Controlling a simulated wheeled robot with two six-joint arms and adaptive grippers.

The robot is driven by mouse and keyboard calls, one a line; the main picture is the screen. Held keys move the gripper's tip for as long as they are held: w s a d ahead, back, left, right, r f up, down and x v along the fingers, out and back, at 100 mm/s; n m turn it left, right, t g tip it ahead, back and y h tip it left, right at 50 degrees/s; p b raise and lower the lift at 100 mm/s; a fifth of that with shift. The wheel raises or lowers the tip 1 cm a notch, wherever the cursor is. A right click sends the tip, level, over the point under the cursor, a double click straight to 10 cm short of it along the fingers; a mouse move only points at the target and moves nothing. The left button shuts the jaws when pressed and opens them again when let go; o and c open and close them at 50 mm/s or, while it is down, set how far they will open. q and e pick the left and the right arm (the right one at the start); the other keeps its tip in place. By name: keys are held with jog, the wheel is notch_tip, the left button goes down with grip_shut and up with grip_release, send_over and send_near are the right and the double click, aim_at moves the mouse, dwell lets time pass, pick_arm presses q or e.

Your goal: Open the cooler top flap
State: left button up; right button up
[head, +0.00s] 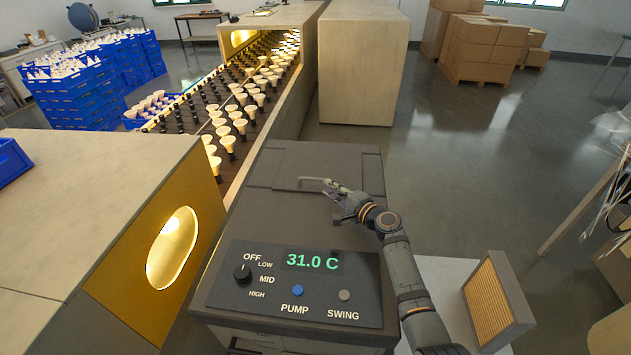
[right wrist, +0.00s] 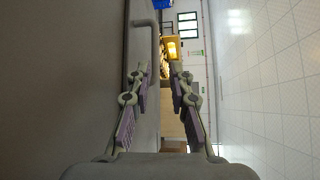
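The cooler (head: 300,235) is a dark grey box with a front control panel reading 31.0 C. Its top flap (head: 300,165) lies flat and looks closed. A thin bar handle (head: 308,179) stands at the flap's near edge. In the right wrist view the bent bar (right wrist: 154,42) comes out from the dark grey surface on the left. My right gripper (head: 337,197) is over the cooler top, beside the handle. In the wrist view the gripper (right wrist: 160,75) has its fingers apart, with the bar's end near the left finger; contact is unclear. My left gripper is out of view.
The panel (head: 293,285) has a knob, a blue pump button and a grey swing button. A conveyor (head: 215,115) with many bulbs runs behind-left, beside a yellow-lit housing (head: 160,250). A filter-like block (head: 497,298) stands at right. The floor (head: 470,170) right of the cooler is open.

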aim_at(315, 180)
jog(key=x, duration=0.1)
jog(key=b+x, duration=0.1)
jog(key=x, duration=0.1)
jog(key=shift+s+a+f, duration=0.1)
jog(key=shift+f, duration=0.2)
jog(key=x, duration=0.1)
jog(key=b+x, duration=0.1)
jog(key=shift+w+a+f, duration=0.25)
jog(key=shift+w+f, duration=0.05)
jog(key=shift+f, duration=0.05)
jog(key=b+x, duration=0.1)
jog(key=x, duration=0.2)
jog(key=shift+w+a+f+b, duration=0.15)
jog(key=shift+w+b, duration=0.15)
jog(key=shift+w, duration=0.05)
jog(key=shift+s, duration=0.1)
jog(key=shift+s+r, duration=0.1)
jog(key=shift+r, duration=0.25)
jog(key=shift+c, duration=1.8)
grip_shut()
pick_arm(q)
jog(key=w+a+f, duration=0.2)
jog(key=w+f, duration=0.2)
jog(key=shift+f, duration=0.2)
